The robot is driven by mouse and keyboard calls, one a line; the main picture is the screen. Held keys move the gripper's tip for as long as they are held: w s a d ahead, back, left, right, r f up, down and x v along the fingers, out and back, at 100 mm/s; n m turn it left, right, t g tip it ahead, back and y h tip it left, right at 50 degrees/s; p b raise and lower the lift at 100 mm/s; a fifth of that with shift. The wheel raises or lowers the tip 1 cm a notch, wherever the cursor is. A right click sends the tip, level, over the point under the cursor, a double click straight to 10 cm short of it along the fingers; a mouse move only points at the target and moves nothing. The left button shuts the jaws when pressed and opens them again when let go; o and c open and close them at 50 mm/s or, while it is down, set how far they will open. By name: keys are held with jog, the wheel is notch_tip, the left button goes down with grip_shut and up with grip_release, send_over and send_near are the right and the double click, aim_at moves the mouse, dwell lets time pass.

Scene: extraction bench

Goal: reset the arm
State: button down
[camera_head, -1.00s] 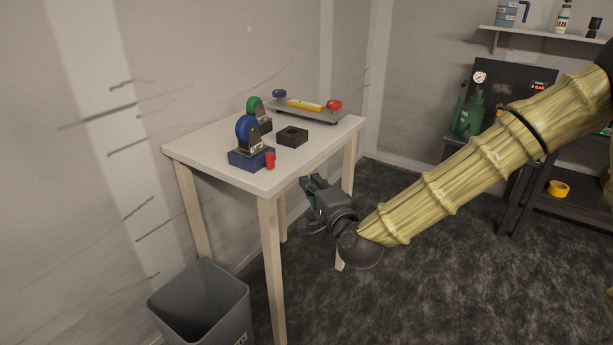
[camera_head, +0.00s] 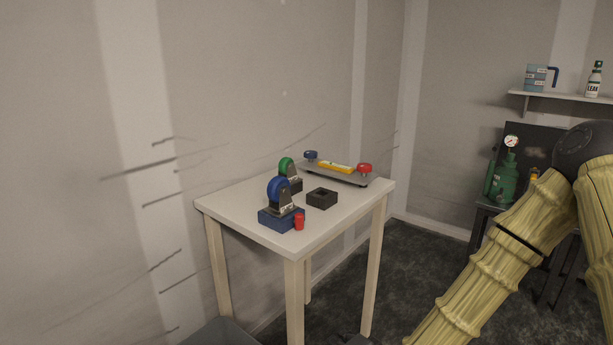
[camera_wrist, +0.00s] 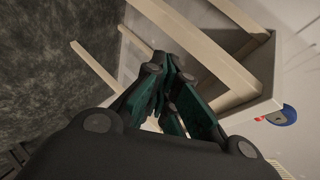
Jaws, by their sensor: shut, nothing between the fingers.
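My gripper (camera_wrist: 168,75) shows in the wrist view with its dark green fingers together and nothing between them. It is out of the head view, where only my yellow ribbed arm shows at the lower right. In the wrist view, the white table (camera_wrist: 185,40) lies beyond and to the right of the fingers, its legs slanting across the picture. I cannot tell how close the fingers are to it. The table also shows in the head view (camera_head: 335,222).
Dark floor (camera_head: 415,265) lies between.

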jog(key=s+d+f+n+g+h, duration=0.1)
jog(key=s+d+f+n+g, duration=0.2)
jog(key=s+f, duration=0.85)
jog(key=s+d+f+n+g+h, duration=0.1)
jog(key=s+d+f+n+g, duration=0.15)
jog(key=s+d+f, duration=0.4)
jog(key=s+d+f+n+g+h, duration=0.1)
jog(key=s+f+n+g+h, duration=0.15)
jog(key=s, duration=0.65)
jog(key=s+d+f+n+g, duration=0.2)
jog(key=s+d+f+g, duration=0.2)
jog(key=s+f, duration=0.3)
notch_tip(320, 180, up, 17)
jog(key=p, duration=1.6)
jog(key=shift+s+a, duration=0.3)
